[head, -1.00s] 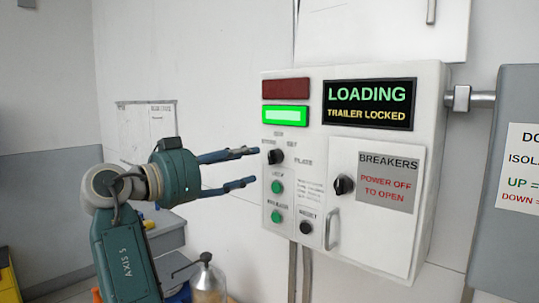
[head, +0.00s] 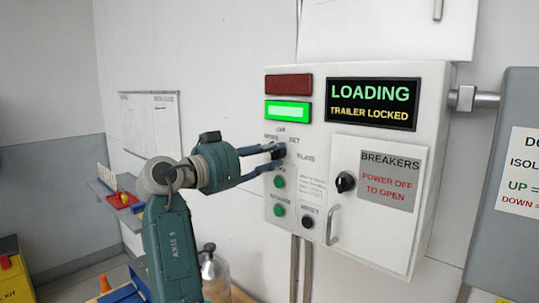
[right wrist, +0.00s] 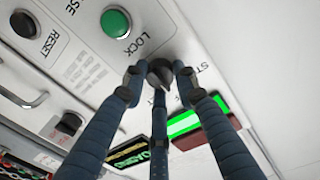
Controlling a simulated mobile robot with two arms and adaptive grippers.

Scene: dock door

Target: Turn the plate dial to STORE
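The plate dial (head: 280,151) is a small dark knob on the white control box (head: 436,140), below the lit green lamp. In the right wrist view the dial (right wrist: 160,73) sits between my fingertips. Small labels surround it; which one it points to is hard to tell. My right gripper (head: 276,158) is at the dial, its fingers drawn in around it and seemingly touching its sides. In the right wrist view the gripper (right wrist: 158,78) has one finger on each side and a third below. The display (head: 371,105) reads LOADING, TRAILER LOCKED. My left gripper is not in view.
Below the dial are green buttons (head: 279,182) and a black reset button (head: 308,222). The breaker door (head: 350,220) has a knob and handle to the right. A grey isolator box (head: 500,240) stands farther right. A shelf with a red tray (head: 122,200) is at left.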

